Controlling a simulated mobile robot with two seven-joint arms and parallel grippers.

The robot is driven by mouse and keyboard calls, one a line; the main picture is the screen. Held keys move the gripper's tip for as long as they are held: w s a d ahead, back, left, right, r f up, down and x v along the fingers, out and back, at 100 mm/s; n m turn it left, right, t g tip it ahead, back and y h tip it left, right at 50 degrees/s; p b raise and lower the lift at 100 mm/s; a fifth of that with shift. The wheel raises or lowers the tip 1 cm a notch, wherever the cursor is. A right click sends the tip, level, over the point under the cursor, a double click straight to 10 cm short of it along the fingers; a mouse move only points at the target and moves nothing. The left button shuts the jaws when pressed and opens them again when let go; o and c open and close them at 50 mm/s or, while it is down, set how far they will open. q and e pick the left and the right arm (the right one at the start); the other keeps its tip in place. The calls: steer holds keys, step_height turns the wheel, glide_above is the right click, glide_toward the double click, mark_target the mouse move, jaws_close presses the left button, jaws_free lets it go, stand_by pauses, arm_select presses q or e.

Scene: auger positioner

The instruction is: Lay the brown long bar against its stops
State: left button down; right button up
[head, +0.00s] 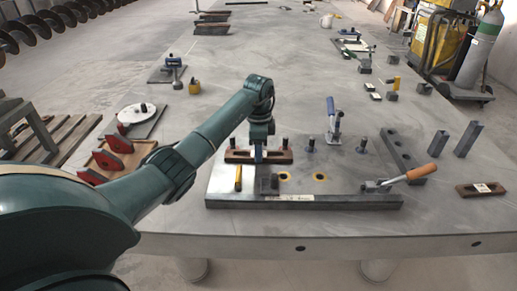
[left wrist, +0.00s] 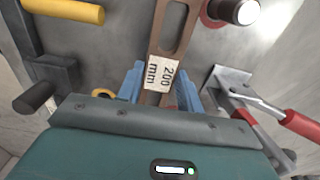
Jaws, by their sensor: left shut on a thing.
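The brown long bar (head: 240,157) lies crosswise at the back left of the steel fixture plate (head: 225,188) in the head view. My left gripper (head: 259,157) reaches down over its middle and is shut on it. In the left wrist view, the bar (left wrist: 178,30) shows a slot and a white "200 mm" label between the blue fingers of my left gripper (left wrist: 162,88). Black-topped stop pins (head: 232,142) (head: 285,143) stand just behind the bar. I cannot tell whether the bar touches them or the plate. My right gripper is out of view.
A blue-handled clamp (head: 332,122) stands behind the plate's middle, an orange-handled clamp (head: 405,177) at its right. A yellow-handled piece (head: 238,178) stands in front of the bar. Another brown bar (head: 480,188) lies at the far right. A grey holed block (head: 400,150) lies right of the plate.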

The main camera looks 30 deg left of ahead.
arm_select(q)
steer(key=c, duration=0.9)
jaws_free()
